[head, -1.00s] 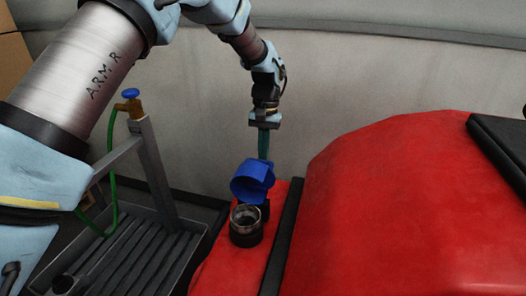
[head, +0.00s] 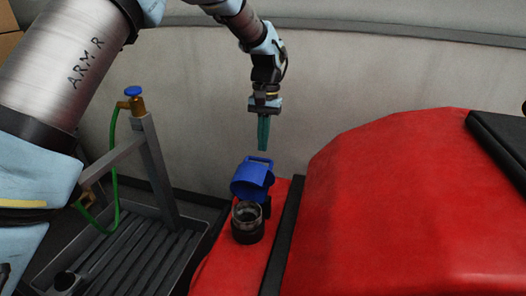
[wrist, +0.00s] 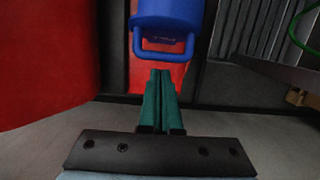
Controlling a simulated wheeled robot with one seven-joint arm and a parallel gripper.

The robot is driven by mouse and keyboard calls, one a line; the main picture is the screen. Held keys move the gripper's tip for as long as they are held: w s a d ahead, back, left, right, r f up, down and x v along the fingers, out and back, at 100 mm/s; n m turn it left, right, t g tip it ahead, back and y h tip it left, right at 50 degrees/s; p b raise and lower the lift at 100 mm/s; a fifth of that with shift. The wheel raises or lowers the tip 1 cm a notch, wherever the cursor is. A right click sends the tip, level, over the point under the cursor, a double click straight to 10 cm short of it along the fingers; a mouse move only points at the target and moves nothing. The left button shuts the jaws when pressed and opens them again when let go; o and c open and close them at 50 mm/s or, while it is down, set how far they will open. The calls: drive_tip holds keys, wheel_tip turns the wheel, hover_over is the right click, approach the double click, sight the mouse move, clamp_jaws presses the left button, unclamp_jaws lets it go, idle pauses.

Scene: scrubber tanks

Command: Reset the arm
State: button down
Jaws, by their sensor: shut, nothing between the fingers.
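My gripper (head: 263,148) hangs above the red scrubber tank with its green fingers pointing down, shut and empty. In the wrist view its fingertips (wrist: 161,72) lie together just short of the blue cap's handle, apart from it. The blue cap (head: 252,182) stands tilted open on its hinge behind the black filler neck (head: 247,225); its handle loop points up toward my gripper. The cap (wrist: 168,15) also shows at the top of the wrist view. The neck's opening is uncovered.
The red scrubber body (head: 390,205) fills the right side, with a black strip along its edge. At left stand a grey grated basin (head: 130,245), a post with a blue-handled tap (head: 133,98) and a green hose. A pale wall is behind.

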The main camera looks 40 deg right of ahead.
wheel_tip(320, 180, up, 8)
drive_tip(key=d+b, duration=0.1)
drive_tip(key=shift+w+d, duration=0.15)
drive_tip(key=shift+w, duration=0.2)
drive_tip(key=w+a+f+n+h, duration=0.15)
drive_tip(key=w+a, duration=0.25)
drive_tip(key=a, duration=0.5)
drive_tip(key=w+a+n, duration=0.2)
drive_tip(key=w+a, duration=0.3)
drive_tip(key=a, duration=0.3)
drive_tip(key=w+a+n, duration=0.1)
drive_tip(key=w+a, duration=0.3)
drive_tip(key=a, duration=0.5)
drive_tip(key=s+a+f+n+t, duration=0.1)
drive_tip(key=s+a, duration=0.3)
drive_tip(key=a, duration=0.8)
drive_tip(key=s+a+f+n+t, duration=0.1)
drive_tip(key=s+a+f+n, duration=0.2)
drive_tip(key=a, duration=0.9)
drive_tip(key=shift+s+a+n+t, duration=0.3)
drive_tip(key=shift+s+a+n, duration=0.05)
drive_tip(key=shift+s+n, duration=0.45)
